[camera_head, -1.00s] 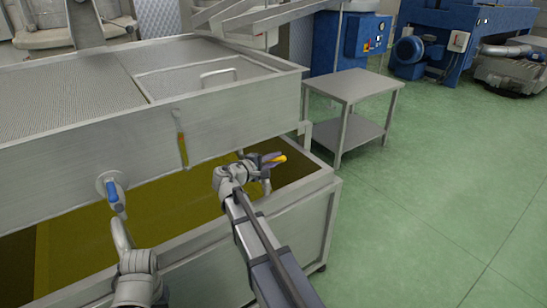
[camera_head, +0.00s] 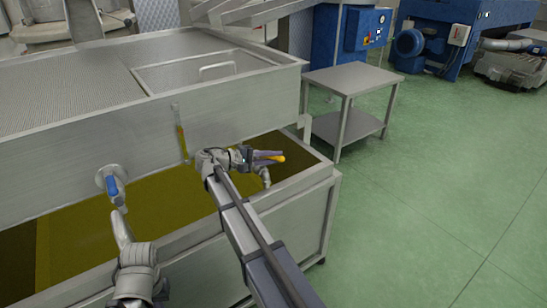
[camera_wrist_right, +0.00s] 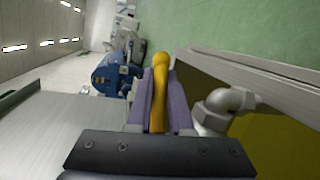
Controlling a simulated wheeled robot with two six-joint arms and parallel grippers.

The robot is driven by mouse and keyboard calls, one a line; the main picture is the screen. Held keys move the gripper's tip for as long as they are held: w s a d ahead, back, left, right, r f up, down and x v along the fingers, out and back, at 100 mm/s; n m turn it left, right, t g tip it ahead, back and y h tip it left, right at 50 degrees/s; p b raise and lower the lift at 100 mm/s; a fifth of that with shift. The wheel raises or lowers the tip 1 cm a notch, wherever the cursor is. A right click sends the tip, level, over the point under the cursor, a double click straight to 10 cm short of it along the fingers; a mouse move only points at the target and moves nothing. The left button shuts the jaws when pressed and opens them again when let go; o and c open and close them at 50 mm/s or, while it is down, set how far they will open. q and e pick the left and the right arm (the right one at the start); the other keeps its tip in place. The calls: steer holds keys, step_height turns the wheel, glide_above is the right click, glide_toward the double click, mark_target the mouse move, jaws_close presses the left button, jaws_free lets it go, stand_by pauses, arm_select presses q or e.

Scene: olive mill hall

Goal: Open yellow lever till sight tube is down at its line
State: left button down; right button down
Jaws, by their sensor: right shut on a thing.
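The yellow lever (camera_head: 272,157) is between the purple-grey fingers of my right gripper (camera_head: 264,155), which is shut on it at the right end of the upper steel tank. The right wrist view shows the lever (camera_wrist_right: 160,90) upright between the fingers (camera_wrist_right: 158,104). A grey pipe elbow (camera_wrist_right: 222,106) is beside it. The sight tube (camera_head: 182,138) is on the tank's front, left of my right wrist. Yellow-green liquid fills much of it; I cannot make out its line. My left arm is at the lower left, and its fingers are not clear.
A blue-handled valve (camera_head: 115,190) is on the tank front, above my left arm. The lower steel vat (camera_head: 322,205) holds yellow-green liquid. A steel table (camera_head: 352,82) stands behind right. The green floor (camera_head: 430,200) at right is free.

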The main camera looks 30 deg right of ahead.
steer(key=c, duration=0.8)
jaws_free()
steer(key=shift+p+v, duration=0.8)
steer(key=shift+v, duration=3.1)
steer(key=shift+f, duration=0.1)
steer(key=shift+c, duration=0.5)
